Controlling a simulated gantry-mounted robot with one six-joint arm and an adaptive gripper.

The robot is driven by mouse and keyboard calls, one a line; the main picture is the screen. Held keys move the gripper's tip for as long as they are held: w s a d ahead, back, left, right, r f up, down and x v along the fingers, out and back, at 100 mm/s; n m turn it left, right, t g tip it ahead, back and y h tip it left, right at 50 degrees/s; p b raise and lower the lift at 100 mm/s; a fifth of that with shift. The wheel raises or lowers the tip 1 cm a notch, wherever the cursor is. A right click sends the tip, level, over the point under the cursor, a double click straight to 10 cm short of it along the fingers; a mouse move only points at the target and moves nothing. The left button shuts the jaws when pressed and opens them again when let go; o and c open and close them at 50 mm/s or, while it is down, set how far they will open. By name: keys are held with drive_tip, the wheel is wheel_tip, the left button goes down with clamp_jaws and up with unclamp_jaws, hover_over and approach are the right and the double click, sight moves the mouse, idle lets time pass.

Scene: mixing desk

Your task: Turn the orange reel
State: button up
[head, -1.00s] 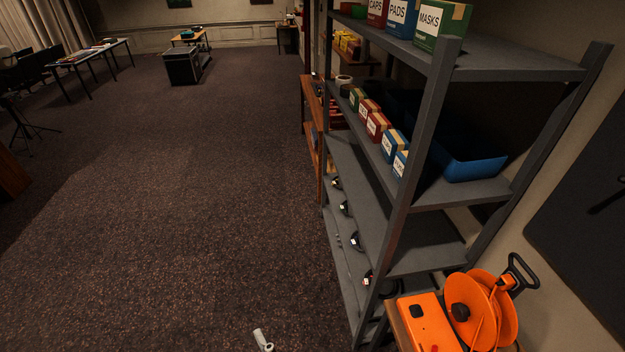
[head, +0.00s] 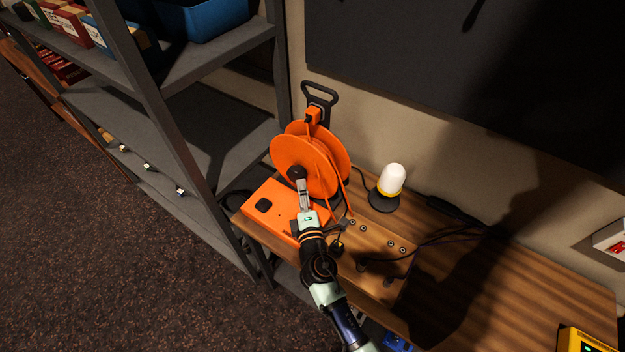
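The orange reel (head: 325,152) stands upright on the left end of a wooden desk, with two orange discs and a black handle above it. A dark round knob (head: 296,173) sits on the front face of its near disc.
A white-topped lamp (head: 391,181) stands right of the reel. Black cables (head: 425,240) lie across the desk (head: 470,290). A grey shelf rack (head: 205,150) stands close on the left. A yellow device (head: 583,340) is at the lower right.

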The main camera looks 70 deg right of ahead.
sight(297, 174)
drive_tip(key=b+x, duration=0.1)
drive_tip(key=x, duration=0.6)
drive_tip(key=shift+w+d+r, duration=0.15)
drive_tip(key=shift+w+d, duration=0.05)
drive_tip(key=shift+w, duration=0.2)
